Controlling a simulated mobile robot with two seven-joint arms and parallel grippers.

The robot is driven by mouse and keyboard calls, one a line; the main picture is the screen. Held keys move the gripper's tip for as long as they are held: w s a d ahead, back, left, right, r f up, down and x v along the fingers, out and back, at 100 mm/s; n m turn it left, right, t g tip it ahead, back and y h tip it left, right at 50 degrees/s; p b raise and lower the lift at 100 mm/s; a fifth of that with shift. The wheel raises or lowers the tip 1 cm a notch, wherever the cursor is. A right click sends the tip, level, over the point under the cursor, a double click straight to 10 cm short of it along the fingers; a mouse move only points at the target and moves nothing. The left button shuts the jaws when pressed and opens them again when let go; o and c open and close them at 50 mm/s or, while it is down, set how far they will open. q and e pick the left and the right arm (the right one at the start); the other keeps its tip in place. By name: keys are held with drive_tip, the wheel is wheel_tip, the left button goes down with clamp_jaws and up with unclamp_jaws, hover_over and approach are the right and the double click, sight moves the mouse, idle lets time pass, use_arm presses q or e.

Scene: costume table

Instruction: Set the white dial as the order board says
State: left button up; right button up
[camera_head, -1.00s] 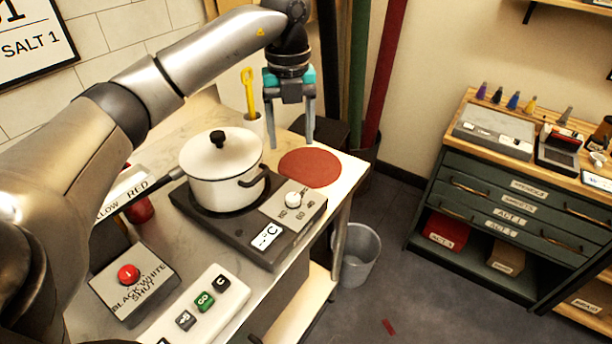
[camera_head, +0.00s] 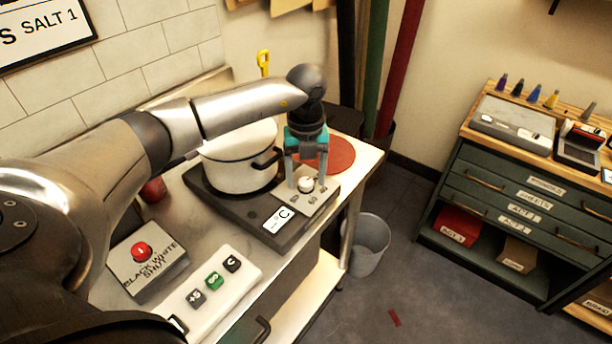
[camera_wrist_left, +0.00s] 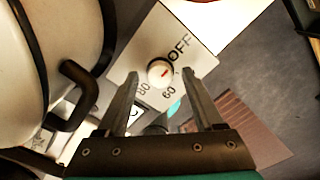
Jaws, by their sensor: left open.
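The white dial (camera_head: 306,185) sits on the light control panel (camera_head: 318,200) of the dark hot plate (camera_head: 246,219). In the left wrist view the dial (camera_wrist_left: 160,74) carries a small red mark that lies toward the OFF label; 60 and 80 are printed below it. My left gripper (camera_head: 305,180) points down over the panel, open, its fingers on either side of the dial. In the wrist view the gripper (camera_wrist_left: 161,78) shows a gap on both sides of the dial. The order board (camera_head: 40,34) is cut off; only "SALT 1" reads clearly. My right gripper is not in view.
A white pot (camera_head: 238,165) stands on the hot plate, its handle close to my left gripper. A red round mat (camera_head: 338,156) lies behind. A red-button box (camera_head: 146,259) and a white key panel (camera_head: 215,290) are in front. A bin (camera_head: 368,245) stands on the floor.

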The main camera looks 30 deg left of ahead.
use_arm(q)
drive_tip(key=shift+f, duration=0.1)
clamp_jaws()
idle(0.6)
